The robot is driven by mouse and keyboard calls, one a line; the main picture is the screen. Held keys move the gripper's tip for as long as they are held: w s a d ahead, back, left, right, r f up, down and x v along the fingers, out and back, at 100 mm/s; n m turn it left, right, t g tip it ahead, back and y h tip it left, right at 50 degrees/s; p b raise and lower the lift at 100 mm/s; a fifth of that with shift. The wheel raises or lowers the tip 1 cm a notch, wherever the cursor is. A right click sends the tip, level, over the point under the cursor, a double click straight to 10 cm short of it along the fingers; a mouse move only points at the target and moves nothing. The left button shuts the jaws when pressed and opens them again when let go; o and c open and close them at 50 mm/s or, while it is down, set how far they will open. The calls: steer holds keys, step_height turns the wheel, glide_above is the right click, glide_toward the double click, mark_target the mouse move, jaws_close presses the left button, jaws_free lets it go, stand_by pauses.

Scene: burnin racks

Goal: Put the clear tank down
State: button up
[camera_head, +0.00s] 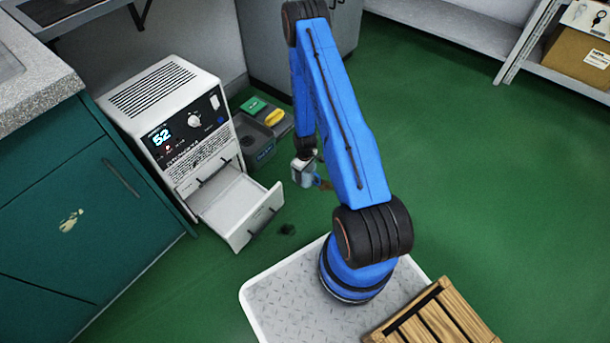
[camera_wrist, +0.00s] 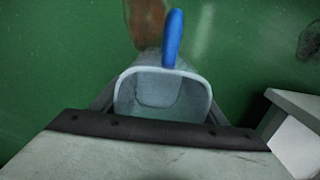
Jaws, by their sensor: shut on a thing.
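The clear tank (camera_wrist: 160,95) is a translucent, open-topped container with a blue handle (camera_wrist: 172,38), seen from above in the wrist view. My gripper (camera_wrist: 160,112) is shut on it, with a dark finger showing at each side. In the head view my gripper (camera_head: 303,165) hangs at the arm's end, right of the white machine's open drawer. The blue handle (camera_head: 319,181) shows just beside it. Most of the tank is hard to make out there, and I cannot tell its height over the floor.
A white machine (camera_head: 172,105) with a display reading 52 has its lower drawer (camera_head: 236,205) pulled out. Green floor (camera_head: 450,170) is open to the right.

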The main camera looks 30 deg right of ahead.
steer(key=o, duration=1.2)
steer(key=shift+f, duration=0.1)
